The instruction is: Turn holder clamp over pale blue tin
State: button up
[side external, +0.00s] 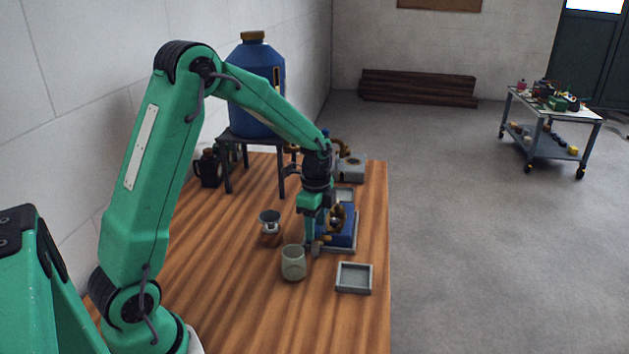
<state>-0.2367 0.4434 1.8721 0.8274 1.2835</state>
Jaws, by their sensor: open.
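My gripper (315,243) points down over the bench, at the left side of a blue block-shaped device (349,228). It is open, and I see nothing held in it. A brass-coloured part (338,216), possibly the holder clamp, shows on the device just right of my gripper, partly hidden by it. I cannot tell its turn. A pale grey-green cup-shaped vessel (293,263) stands upright just left of and in front of my gripper. I cannot make out a clearly pale blue tin.
A shallow grey square tray (354,278) lies near the wooden bench's (230,310) right edge. A dark funnel-shaped cup (269,220) stands further left. A blue tank (256,90) on a dark stand and a grey brass-topped unit (350,170) are behind. The bench front is clear.

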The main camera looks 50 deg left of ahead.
jog(key=shift+f, duration=0.35)
jog(key=shift+c, duration=0.2)
jog(key=c, duration=0.9)
jog(key=shift+c, duration=0.2)
